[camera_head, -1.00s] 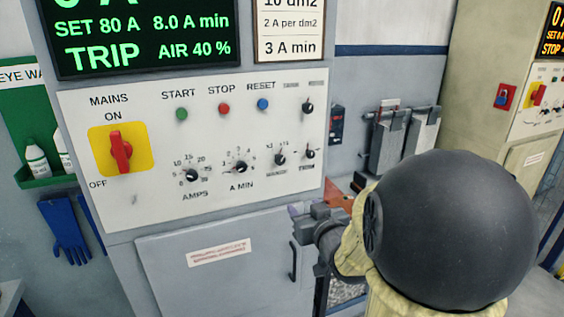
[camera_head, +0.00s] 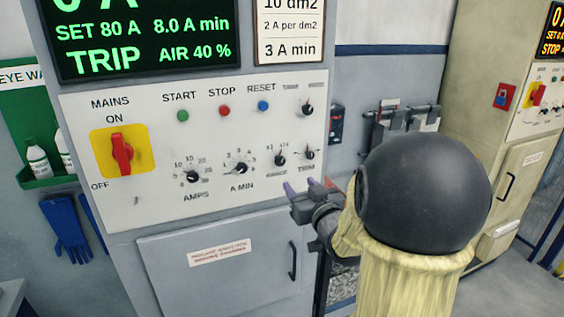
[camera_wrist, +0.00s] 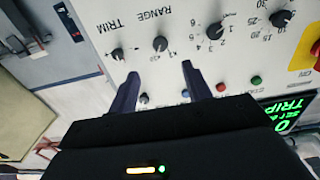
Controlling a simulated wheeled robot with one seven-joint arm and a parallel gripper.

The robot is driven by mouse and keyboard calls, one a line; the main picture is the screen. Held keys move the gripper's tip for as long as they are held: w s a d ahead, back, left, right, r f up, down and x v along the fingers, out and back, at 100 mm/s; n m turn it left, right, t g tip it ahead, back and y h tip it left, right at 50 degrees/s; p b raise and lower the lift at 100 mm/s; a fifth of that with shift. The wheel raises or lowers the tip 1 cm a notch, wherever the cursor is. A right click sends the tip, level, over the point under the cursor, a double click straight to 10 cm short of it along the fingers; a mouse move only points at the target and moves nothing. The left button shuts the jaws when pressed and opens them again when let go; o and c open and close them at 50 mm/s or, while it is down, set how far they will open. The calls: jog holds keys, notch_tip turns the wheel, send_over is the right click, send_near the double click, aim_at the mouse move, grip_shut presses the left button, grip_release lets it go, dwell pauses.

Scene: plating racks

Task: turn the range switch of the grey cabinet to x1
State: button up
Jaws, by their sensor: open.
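The grey cabinet (camera_head: 90,262) has a white control panel with a RANGE switch (camera_head: 280,159), a small black knob between the A MIN and TRIM knobs. Beside the knob are small marks, one perhaps x1; its exact setting is too small to tell. The RANGE switch also shows in the wrist view (camera_wrist: 160,44), where the panel appears upside down. My gripper (camera_head: 301,189) is open and empty, just below and in front of the panel's lower right. In the wrist view its two dark fingers (camera_wrist: 160,72) point toward the panel, either side of the RANGE knob, apart from it.
The TRIM knob (camera_head: 310,154) and A MIN knob (camera_head: 241,168) flank the switch closely. A red-on-yellow MAINS handle (camera_head: 122,153) is at left. A door handle (camera_head: 293,261) lies below the panel. A beige cabinet (camera_head: 480,110) stands at right.

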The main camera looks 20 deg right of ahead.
aim_at(281, 163)
jog(key=w+p, duration=0.4)
jog(key=w, duration=0.9)
jog(key=c, duration=0.9)
